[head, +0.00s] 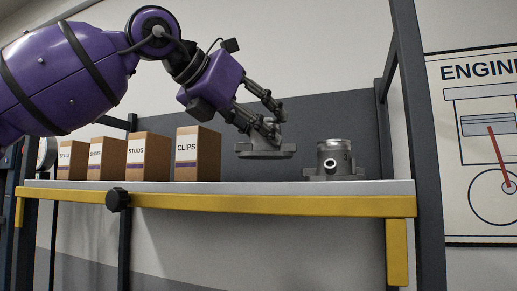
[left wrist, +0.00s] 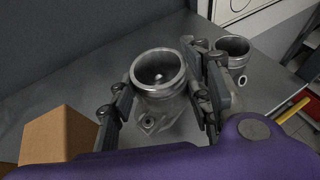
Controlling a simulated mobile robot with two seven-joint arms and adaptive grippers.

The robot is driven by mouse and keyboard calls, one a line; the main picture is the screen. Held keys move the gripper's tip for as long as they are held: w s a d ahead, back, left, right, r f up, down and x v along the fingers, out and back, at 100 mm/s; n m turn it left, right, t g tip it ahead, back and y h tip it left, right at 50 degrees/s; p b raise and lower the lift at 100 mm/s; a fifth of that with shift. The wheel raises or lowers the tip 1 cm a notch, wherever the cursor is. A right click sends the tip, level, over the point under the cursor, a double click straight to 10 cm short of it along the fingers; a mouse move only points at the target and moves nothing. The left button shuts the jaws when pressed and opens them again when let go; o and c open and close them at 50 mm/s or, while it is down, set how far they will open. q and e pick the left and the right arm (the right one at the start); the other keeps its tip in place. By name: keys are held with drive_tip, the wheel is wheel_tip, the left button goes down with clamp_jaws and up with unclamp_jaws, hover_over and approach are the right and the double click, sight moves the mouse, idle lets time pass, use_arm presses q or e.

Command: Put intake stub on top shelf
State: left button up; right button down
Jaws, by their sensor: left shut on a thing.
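My left gripper (head: 272,114) is shut on a grey metal stub with a flanged base (head: 264,149), held upright a little above the top shelf (head: 270,187). In the left wrist view the held stub (left wrist: 159,91) sits between the two fingers, its round open mouth facing the camera. A second grey metal stub (head: 335,161) with a small side port stands on the shelf to the right; it also shows in the left wrist view (left wrist: 232,62). I cannot tell from the looks alone which one is the intake stub. My right gripper is not in view.
Cardboard boxes stand along the shelf to the left; the CLIPS box (head: 197,155) is nearest the held stub. The shelf has a yellow front rail (head: 250,203) and a dark upright (head: 418,120) at the right. Bare shelf lies between the CLIPS box and the standing stub.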

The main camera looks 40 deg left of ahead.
sight(252, 145)
use_arm(q)
drive_tip(key=shift+w+a+f, duration=0.25)
drive_tip(key=shift+w+f, duration=0.1)
drive_tip(key=shift+f, duration=0.1)
drive_tip(key=f, duration=0.3)
drive_tip(key=shift+w, duration=0.2)
drive_tip(key=shift+a+f+p, duration=0.1)
drive_tip(key=shift+f+p, duration=0.15)
drive_tip(key=shift+p, duration=0.05)
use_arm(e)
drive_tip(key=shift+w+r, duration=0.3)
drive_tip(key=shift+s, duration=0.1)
use_arm(q)
drive_tip(key=o, duration=1.1)
drive_tip(key=shift+f, duration=0.2)
drive_tip(key=o, duration=0.5)
drive_tip(key=shift+c, duration=0.2)
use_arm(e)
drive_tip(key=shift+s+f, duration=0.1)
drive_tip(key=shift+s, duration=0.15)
